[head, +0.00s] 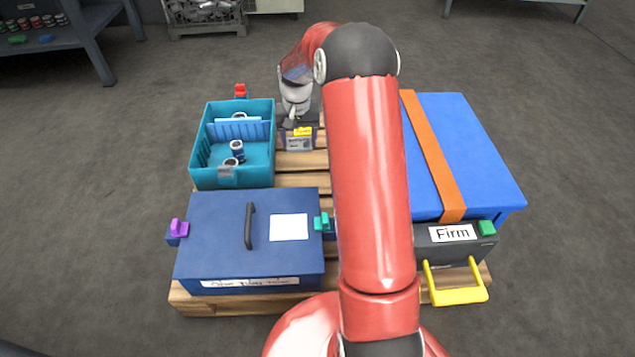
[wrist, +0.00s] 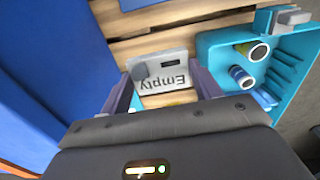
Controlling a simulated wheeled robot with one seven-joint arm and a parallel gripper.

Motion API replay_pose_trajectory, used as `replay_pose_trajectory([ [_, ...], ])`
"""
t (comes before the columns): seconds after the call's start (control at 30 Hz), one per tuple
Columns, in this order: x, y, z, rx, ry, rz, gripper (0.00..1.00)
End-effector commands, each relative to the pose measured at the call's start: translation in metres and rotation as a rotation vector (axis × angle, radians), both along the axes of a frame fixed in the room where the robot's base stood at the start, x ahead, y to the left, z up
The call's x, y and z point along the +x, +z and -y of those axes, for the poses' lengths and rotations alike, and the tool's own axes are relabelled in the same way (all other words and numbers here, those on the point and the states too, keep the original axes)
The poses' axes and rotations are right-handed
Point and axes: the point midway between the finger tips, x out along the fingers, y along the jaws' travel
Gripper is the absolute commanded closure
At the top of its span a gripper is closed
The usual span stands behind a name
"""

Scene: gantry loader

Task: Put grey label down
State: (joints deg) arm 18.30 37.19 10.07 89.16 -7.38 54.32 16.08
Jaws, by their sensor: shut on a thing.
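The grey label (wrist: 172,66) is a small plate that reads "Empty" upside down in the wrist view, with a dark knob and a dark slot. My gripper (wrist: 162,94) is shut on it, with one finger at each side. A yellow part shows at the plate's near edge. In the head view the label (head: 299,143) hangs in my gripper (head: 301,131), just right of the teal bin, over the pallet's slats. I cannot tell whether it touches them.
The teal bin (head: 198,158) holds several cans and has a grey clip (head: 227,171) on its rim. A blue lidded box (head: 205,235) stands in front. A large blue box (head: 475,150) with an orange strap stands right. Bare pallet slats (head: 300,180) show between them.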

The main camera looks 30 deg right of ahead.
Motion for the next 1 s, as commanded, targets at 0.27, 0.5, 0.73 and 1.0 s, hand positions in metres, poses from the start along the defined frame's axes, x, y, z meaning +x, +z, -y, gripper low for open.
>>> replay_pose_trajectory([
  [0.27,0.008,-0.040,0.014,0.000,-0.013,-0.003,0.59],
  [0.5,0.007,-0.105,0.014,0.001,-0.012,-0.004,0.59],
  [0.73,0.008,-0.159,0.014,0.000,-0.012,-0.002,0.59],
  [1.0,0.008,-0.181,0.014,-0.001,-0.013,0.000,0.59],
])
